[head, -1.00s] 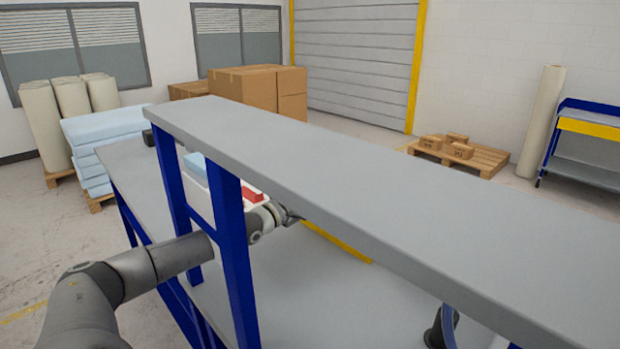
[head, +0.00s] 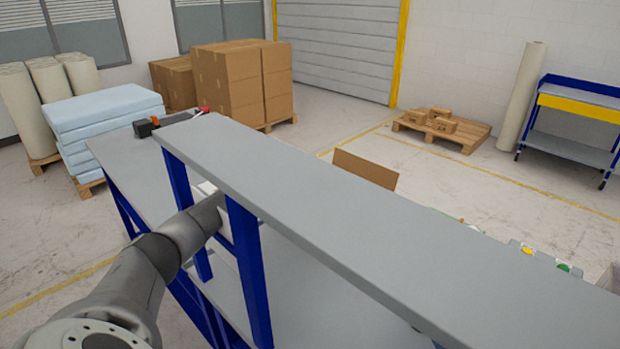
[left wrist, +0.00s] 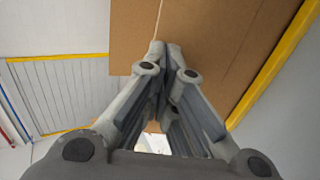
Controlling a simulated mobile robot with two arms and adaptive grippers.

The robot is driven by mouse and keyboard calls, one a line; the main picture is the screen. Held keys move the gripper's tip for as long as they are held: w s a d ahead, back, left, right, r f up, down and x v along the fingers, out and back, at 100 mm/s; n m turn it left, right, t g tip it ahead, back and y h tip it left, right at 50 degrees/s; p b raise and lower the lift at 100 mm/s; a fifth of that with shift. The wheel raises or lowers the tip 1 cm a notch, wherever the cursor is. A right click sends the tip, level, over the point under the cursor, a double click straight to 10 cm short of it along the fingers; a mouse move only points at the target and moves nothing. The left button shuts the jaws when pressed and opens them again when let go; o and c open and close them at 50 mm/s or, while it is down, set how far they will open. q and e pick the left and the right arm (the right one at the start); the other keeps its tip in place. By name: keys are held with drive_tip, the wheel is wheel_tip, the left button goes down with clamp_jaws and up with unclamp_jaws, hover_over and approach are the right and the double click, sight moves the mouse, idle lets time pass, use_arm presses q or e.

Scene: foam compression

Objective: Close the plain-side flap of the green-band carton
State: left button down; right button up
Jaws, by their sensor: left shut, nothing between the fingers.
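A brown cardboard panel (head: 365,169), looking like a carton flap, stands up behind the grey upper shelf in the head view. The rest of that carton is hidden by the shelf, and no green band shows. In the left wrist view a brown cardboard face (left wrist: 215,45) with a pale seam line fills the upper middle. My left gripper (left wrist: 165,50) is shut and empty, its fingertips in front of this cardboard; I cannot tell whether they touch. In the head view my left arm reaches in behind the shelf post and its gripper is hidden. My right gripper is not in view.
The grey upper shelf (head: 330,210) on blue posts (head: 247,270) crosses above the worktable and blocks much of the view. A yellow strip (left wrist: 275,65) runs beside the cardboard.

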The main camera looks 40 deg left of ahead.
use_arm(q)
drive_tip(key=shift+w+d+r+g+p, duration=0.1)
drive_tip(key=shift+w+r+g+p, duration=0.1)
drive_tip(key=shift+w+g+p, duration=0.2)
drive_tip(key=shift+p+x, duration=0.7)
drive_tip(key=shift+x, duration=0.35)
drive_tip(key=shift+w+g, duration=0.25)
drive_tip(key=shift+g, duration=0.15)
drive_tip(key=shift+w+d+f+g, duration=0.1)
drive_tip(key=shift+w+f+g, duration=0.15)
drive_tip(key=shift+g, duration=0.25)
drive_tip(key=shift+w+f+g, duration=0.15)
drive_tip(key=shift+w+g, duration=0.2)
drive_tip(key=shift+g, duration=0.15)
drive_tip(key=shift+w+f, duration=0.3)
drive_tip(key=shift+f, duration=0.25)
drive_tip(key=shift+b+x, duration=1.3)
drive_tip(key=shift+b, duration=0.65)
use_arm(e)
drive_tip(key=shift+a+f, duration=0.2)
use_arm(q)
drive_tip(key=shift+s+f, duration=0.15)
